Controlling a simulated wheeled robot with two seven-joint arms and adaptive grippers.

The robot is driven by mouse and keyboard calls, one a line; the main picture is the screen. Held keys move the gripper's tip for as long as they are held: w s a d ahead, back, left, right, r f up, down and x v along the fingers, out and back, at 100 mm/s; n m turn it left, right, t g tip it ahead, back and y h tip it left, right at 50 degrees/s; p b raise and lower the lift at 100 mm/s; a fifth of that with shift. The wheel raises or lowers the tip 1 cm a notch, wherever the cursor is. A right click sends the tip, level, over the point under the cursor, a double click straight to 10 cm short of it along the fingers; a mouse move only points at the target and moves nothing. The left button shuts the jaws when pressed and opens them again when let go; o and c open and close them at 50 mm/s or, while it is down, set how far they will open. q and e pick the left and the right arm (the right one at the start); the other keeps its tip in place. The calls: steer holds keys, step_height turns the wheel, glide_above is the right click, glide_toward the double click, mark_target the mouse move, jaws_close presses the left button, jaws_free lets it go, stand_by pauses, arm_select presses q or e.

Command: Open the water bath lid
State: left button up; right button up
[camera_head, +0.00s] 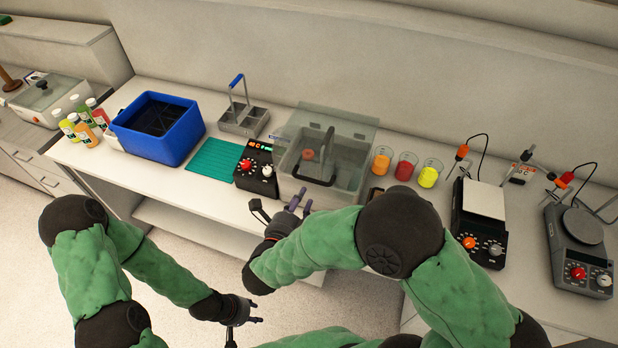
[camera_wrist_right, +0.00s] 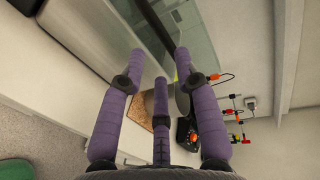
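The water bath (camera_head: 285,187) is a light grey box near the middle of the bench. In the right wrist view, the fingers (camera_wrist_right: 158,62) are spread below the clear lid (camera_wrist_right: 190,25). My left gripper (camera_head: 244,321) is low in front of the bench, its fingers apart and empty.
A control unit with knobs (camera_head: 257,170) is left of the bath. Juice beakers (camera_head: 404,167) stand close on its right. A blue bin (camera_head: 158,128), green mat (camera_head: 215,159), metal rack (camera_head: 244,121) and bottles (camera_head: 84,121) are further left. Stirrers (camera_head: 480,220) stand right.

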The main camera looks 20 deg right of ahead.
mark_target(311, 181)
steer(key=x, duration=0.8)
steer(key=shift+w+d+f, duration=0.1)
steer(key=shift+w, duration=0.1)
jaws_close()
